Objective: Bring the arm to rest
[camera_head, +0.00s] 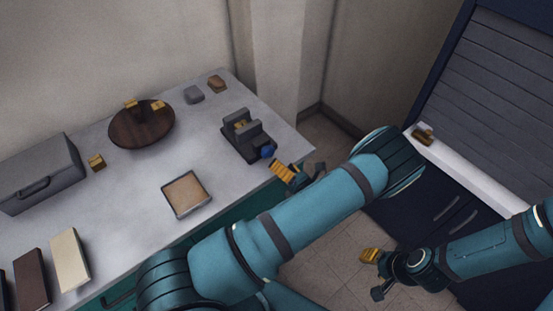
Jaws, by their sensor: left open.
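My left arm crosses the middle of the view, and its gripper (302,170) shows just above the upper arm link, at the right edge of the table. It is open and I see nothing between its fingers. The arm link hides part of its wrist. One gold-padded finger is near a dark grey device (241,143) with a blue knob (267,152); I cannot tell whether they touch. My right gripper (372,274) hangs over the floor at the lower right, its fingers apart and empty.
The grey table (125,200) holds a round brown dish (140,133) with gold blocks, a grey case (40,172), a shallow tan tray (186,193), a cream panel (70,261) and a brown panel (31,280). A dark cabinet (420,210) stands right. Tiled floor lies between.

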